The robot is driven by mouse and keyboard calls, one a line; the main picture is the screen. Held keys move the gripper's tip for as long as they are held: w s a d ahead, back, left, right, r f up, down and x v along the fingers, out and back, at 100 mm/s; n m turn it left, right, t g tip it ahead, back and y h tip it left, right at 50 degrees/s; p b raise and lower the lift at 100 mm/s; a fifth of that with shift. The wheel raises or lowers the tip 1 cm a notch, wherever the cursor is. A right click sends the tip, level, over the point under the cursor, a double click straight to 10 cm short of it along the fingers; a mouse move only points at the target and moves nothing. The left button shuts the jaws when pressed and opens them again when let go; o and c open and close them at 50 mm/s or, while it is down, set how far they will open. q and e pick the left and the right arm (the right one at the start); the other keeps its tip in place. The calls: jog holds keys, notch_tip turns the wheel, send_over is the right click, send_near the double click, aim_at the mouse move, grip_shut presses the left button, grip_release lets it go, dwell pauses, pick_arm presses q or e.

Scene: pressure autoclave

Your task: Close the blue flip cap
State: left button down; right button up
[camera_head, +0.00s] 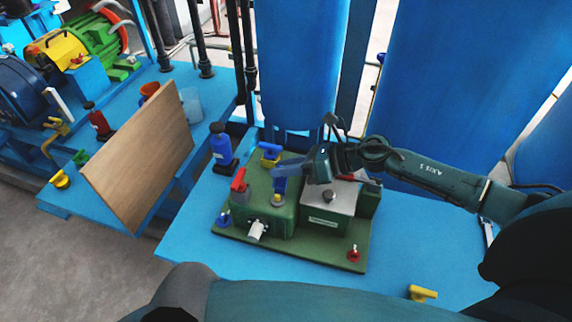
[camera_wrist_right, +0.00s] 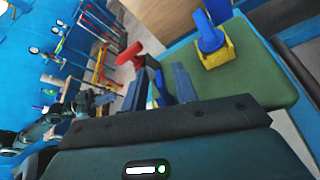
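The blue flip cap (camera_head: 279,186) stands raised on a small yellow-ringed round base on top of the green box (camera_head: 262,218). My right gripper (camera_head: 280,172) reaches in from the right, with its fingers just above and beside the cap. In the right wrist view the two dark blue fingers of my right gripper (camera_wrist_right: 171,85) are parted by a narrow gap. Blue shows beside the left finger there, and I cannot tell cap from finger. Contact with the cap cannot be told. My left gripper is not in view.
A blue lever on a yellow base (camera_head: 270,152) stands behind the cap; it also shows in the right wrist view (camera_wrist_right: 208,32). A red lever (camera_head: 238,180) is left of it. A blue bottle (camera_head: 220,143) stands at the table's left. The table's front (camera_head: 220,265) is mostly clear.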

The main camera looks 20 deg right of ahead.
jog(key=shift+c, duration=0.2)
grip_shut()
jog(key=shift+s, duration=0.1)
